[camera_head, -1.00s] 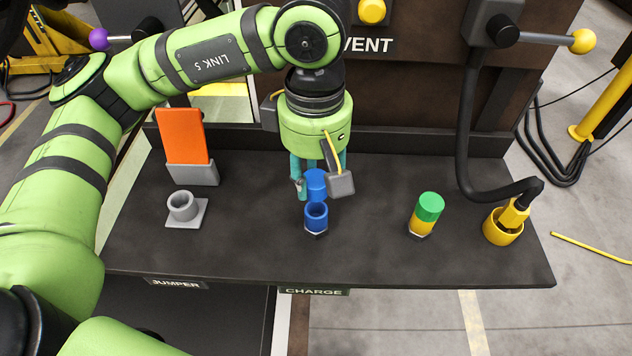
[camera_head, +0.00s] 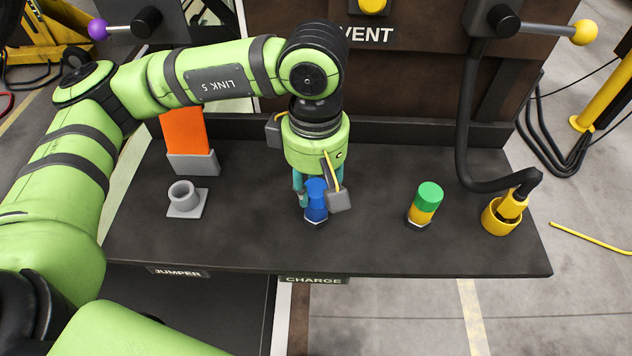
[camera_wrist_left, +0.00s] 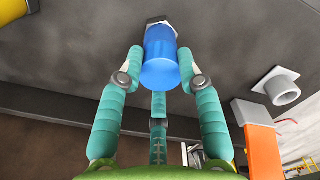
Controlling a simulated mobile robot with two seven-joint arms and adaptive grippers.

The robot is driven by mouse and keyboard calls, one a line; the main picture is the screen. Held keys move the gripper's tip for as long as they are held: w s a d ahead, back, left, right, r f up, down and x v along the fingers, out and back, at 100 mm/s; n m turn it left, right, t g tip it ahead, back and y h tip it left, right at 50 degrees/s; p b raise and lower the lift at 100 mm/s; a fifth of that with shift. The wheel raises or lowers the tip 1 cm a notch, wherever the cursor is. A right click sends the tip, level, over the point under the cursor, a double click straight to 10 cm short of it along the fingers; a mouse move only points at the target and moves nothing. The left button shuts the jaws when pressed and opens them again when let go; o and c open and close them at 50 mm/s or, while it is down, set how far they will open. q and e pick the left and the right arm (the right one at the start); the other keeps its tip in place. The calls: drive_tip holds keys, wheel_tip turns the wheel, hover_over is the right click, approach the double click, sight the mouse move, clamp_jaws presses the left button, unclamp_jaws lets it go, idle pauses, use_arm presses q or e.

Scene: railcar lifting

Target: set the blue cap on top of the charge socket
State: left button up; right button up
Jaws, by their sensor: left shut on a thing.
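The blue cap (camera_head: 316,186) is upright between the fingers of my left gripper (camera_head: 318,188), which is shut on it. The blue charge socket (camera_head: 316,214) is directly under the cap, on the dark shelf behind the CHARGE label (camera_head: 313,280). The cap looks lined up with the socket and meets it, with no gap visible. In the left wrist view the blue cap (camera_wrist_left: 161,58) shows between the teal fingers of the left gripper (camera_wrist_left: 162,75), with a grey nut-shaped base at its far end. My right gripper is not in view.
On the shelf (camera_head: 270,245) stand a grey socket (camera_head: 184,199) and an orange block in a grey holder (camera_head: 193,163) to the left. A green-capped yellow socket (camera_head: 425,203) and a yellow plug with black cable (camera_head: 505,212) are to the right. Shelf between them is clear.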

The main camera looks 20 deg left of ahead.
use_arm(q)
drive_tip(key=shift+f, duration=0.15)
drive_tip(key=o, duration=0.8)
drive_tip(key=shift+o, duration=0.2)
